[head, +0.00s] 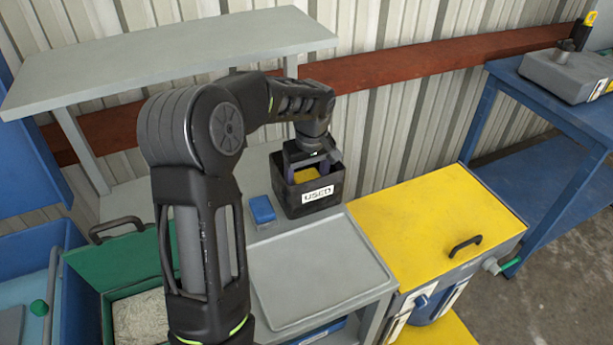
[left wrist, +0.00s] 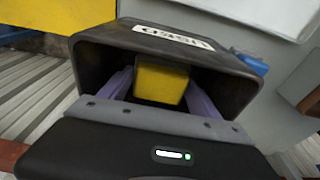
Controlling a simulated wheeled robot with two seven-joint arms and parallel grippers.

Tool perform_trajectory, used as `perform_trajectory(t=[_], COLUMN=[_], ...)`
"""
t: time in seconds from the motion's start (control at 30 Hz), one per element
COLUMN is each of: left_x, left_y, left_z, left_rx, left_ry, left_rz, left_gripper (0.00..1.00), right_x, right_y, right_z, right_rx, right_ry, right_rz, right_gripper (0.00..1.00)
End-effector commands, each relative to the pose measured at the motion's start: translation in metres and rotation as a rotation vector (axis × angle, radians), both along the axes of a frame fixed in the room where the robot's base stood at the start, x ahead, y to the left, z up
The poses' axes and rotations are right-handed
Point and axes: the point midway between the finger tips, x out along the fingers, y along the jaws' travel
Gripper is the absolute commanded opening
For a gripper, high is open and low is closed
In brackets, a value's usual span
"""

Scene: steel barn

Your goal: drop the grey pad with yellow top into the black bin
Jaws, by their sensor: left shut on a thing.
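The black bin (head: 318,206), with a white label reading "USED", stands on the grey bench. It also shows in the left wrist view (left wrist: 105,60), where its open mouth surrounds my fingers. My left gripper (head: 308,172) points down into the bin's mouth. It is shut on the pad with the yellow top (head: 304,174), which sits between its two purple-grey fingers inside the bin's opening. I cannot tell whether the pad touches the bin's floor. My right gripper is not in view.
A blue block (head: 262,209) lies just left of the bin. A grey tray (head: 315,275) is in front of it. A yellow-topped cabinet (head: 435,220) stands to the right, a green open box (head: 125,262) to the left. A grey shelf (head: 170,60) overhangs behind.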

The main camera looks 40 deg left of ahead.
Motion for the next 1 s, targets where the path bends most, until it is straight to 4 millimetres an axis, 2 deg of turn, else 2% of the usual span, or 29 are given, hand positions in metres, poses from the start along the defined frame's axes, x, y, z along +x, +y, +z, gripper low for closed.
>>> perform_trajectory(t=[0.77,0.8,1.0], left_x=[0.000,0.000,0.000], left_y=[0.000,0.000,0.000], left_z=[-0.012,-0.012,-0.012], left_rx=[0.001,0.001,0.000], left_ry=[-0.001,-0.001,-0.001], left_rz=[-0.001,-0.001,0.000], left_gripper=[0.26,0.75,0.91], right_x=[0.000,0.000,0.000], right_y=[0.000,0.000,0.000], right_z=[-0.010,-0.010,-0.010], right_rx=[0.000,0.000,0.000], right_ry=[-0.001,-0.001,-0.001], right_rz=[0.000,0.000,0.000], right_gripper=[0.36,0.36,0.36])
